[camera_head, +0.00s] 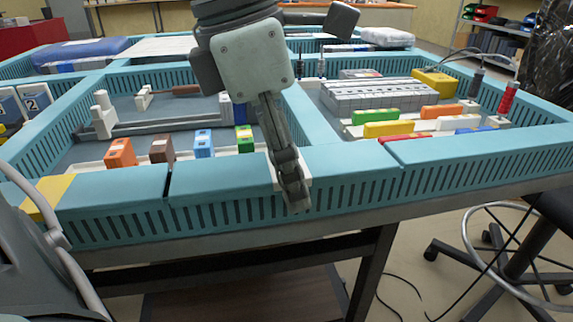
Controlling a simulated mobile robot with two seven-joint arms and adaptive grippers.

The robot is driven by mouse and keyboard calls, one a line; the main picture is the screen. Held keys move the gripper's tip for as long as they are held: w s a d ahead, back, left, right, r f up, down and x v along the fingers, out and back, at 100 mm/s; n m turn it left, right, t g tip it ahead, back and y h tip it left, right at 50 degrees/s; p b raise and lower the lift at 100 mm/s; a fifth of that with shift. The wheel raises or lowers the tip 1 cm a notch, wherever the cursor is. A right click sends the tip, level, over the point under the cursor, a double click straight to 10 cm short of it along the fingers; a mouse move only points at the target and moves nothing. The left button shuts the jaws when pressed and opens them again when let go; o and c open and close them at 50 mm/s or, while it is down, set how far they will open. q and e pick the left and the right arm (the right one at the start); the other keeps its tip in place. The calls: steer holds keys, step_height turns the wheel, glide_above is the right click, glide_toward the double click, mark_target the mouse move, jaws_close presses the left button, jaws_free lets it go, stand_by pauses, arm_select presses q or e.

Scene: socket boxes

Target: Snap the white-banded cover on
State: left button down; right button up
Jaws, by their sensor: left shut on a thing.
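The white-banded cover (225,174) is a teal strip on the front slotted duct (235,209). Its white band (275,172) shows beside the fingers, near the middle of the strip. My left gripper (293,194) reaches down from the top centre and is shut on the cover at the band, its fingertips hanging past the duct's front edge. The fingers hide part of the band. A dark gap parts the cover from the teal strip on its left. I cannot tell whether the cover is pressed fully down. My right gripper is not in view.
A yellow-banded strip (50,194) is at the left front corner. Behind the front duct stand coloured blocks, orange (121,153) to green (244,139). The right compartment holds a grey ribbed block (375,97) and more coloured blocks. A stool (515,240) stands at the right.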

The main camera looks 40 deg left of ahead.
arm_select(q)
steer(key=shift+f, duration=0.1)
steer(key=shift+c, duration=0.9)
jaws_free()
step_height(320, 180, up, 8)
steer(key=p, duration=0.5)
steer(key=shift+f, duration=0.25)
